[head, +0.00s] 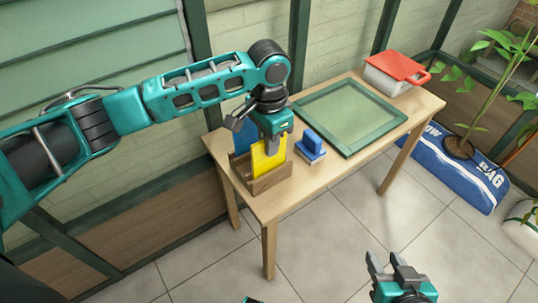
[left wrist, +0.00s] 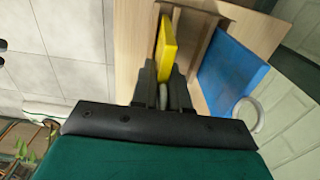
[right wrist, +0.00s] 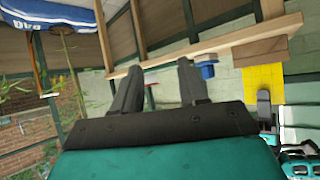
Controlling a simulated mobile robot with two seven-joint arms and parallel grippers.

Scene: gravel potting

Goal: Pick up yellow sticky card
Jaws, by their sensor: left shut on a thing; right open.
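The yellow sticky card (head: 268,160) stands upright at the wooden holder (head: 271,180) on the left end of the table. My left gripper (head: 271,136) is above it, shut on the card's top edge. In the left wrist view the yellow card (left wrist: 167,45) shows between the fingers (left wrist: 164,82). I cannot tell whether its lower edge still rests in the holder. The right wrist view also shows the yellow card (right wrist: 264,78). My right gripper (head: 384,260) is open and empty, low in front of the table; its fingers (right wrist: 158,75) are spread.
A blue card (head: 243,137) stands behind the yellow one. A blue brush-like block (head: 311,147), a green-framed screen (head: 350,115) and a white box with red lid (head: 395,72) sit on the table (head: 322,185). A blue bag (head: 440,155) with a plant lies right.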

